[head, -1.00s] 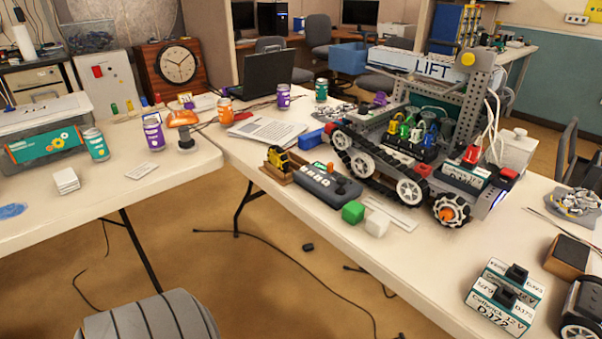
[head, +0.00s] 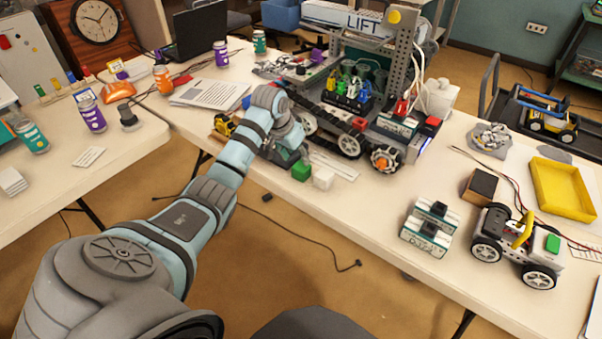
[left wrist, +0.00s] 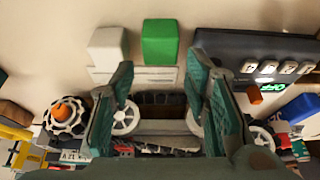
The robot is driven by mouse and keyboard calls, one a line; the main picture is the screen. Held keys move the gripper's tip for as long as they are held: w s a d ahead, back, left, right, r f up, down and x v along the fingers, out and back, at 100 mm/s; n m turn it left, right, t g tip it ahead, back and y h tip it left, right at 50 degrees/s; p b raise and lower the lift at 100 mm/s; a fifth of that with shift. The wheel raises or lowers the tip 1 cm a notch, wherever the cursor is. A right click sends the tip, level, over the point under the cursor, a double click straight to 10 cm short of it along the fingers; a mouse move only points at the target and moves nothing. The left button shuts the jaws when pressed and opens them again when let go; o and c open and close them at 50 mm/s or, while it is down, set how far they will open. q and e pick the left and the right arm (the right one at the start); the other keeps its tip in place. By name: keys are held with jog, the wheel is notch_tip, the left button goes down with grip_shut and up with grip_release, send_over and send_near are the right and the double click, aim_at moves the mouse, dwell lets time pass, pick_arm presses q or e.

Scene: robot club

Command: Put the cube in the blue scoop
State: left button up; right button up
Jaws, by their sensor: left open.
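A green cube (head: 301,170) lies on the table's near edge, with a white cube (head: 323,179) beside it. Both show in the left wrist view, the green cube (left wrist: 160,43) and the white cube (left wrist: 107,46). My left gripper (head: 291,156) is close behind the green cube, low over the table, and partly hidden by its own arm. In the left wrist view its fingers (left wrist: 160,88) are spread with nothing held; both cubes lie outside them. A small blue piece (head: 246,102) shows past the arm; I cannot tell if it is the scoop. My right gripper is out of view.
A tracked robot (head: 345,135) stands just behind the cubes. A dark controller (left wrist: 255,60) lies beside the green cube. Battery boxes (head: 430,226), a wheeled car (head: 515,250) and a yellow tray (head: 565,187) are at the right. The table between cubes and batteries is clear.

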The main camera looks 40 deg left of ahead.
aim_at(301, 166)
pick_arm(q)
jog(key=b+x, duration=0.3)
jog(key=x, duration=0.5)
jog(key=shift+s, duration=0.15)
jog(key=shift+r, duration=0.1)
jog(key=shift+c, duration=0.3)
jog(key=c, duration=0.9)
